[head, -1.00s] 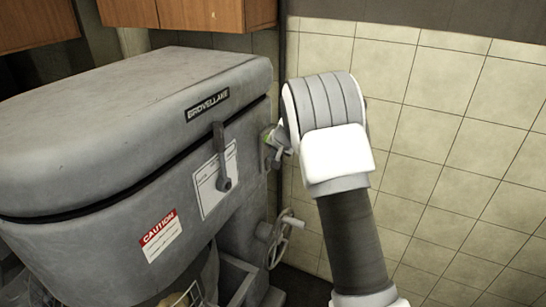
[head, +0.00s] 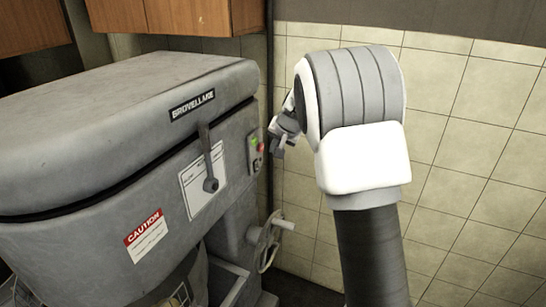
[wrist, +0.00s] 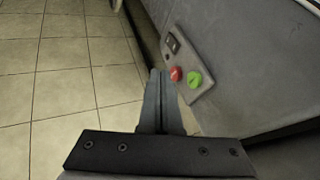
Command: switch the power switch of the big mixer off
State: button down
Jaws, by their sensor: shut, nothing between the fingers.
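The big mixer (head: 120,130) is a grey machine filling the left of the head view. Its control panel (head: 255,150), with a green and a red spot, is on the right side of its body. In the wrist view the panel (wrist: 205,95) carries a dark rocker-like switch (wrist: 173,43), a red button (wrist: 176,74) and a green button (wrist: 194,79). The switch's position is too small to read. My gripper (head: 276,146) is shut and empty, just right of the panel. In the wrist view its fingertips (wrist: 160,73) appear beside the red button, seemingly apart from the panel.
A lever (head: 208,160) sticks out on the mixer's side, and a handwheel (head: 268,240) stands below the panel. Wooden cabinets (head: 175,16) hang above. A tiled wall (head: 470,150) is behind my arm.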

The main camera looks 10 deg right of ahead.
jog(key=shift+v, duration=1.3)
jog(key=shift+w+a+r, duration=0.1)
jog(key=shift+w+a, duration=0.05)
jog(key=shift+a, duration=0.05)
jog(key=s+r+n, duration=0.1)
jog(key=s+r, duration=0.2)
jog(key=s, duration=0.4)
jog(key=s+a+r+n+g, duration=0.1)
jog(key=s+r, duration=0.2)
jog(key=s, duration=0.4)
jog(key=s+r+n, duration=0.1)
jog(key=s+r, duration=0.2)
jog(key=s, duration=0.4)
jog(key=s+f+n+h, duration=0.1)
jog(key=s+f+n, duration=0.1)
jog(key=s, duration=1.8)
jog(key=shift+d+f+n+g+h, duration=0.3)
jog(key=shift+d+f, duration=0.2)
jog(key=shift+f, duration=0.15)
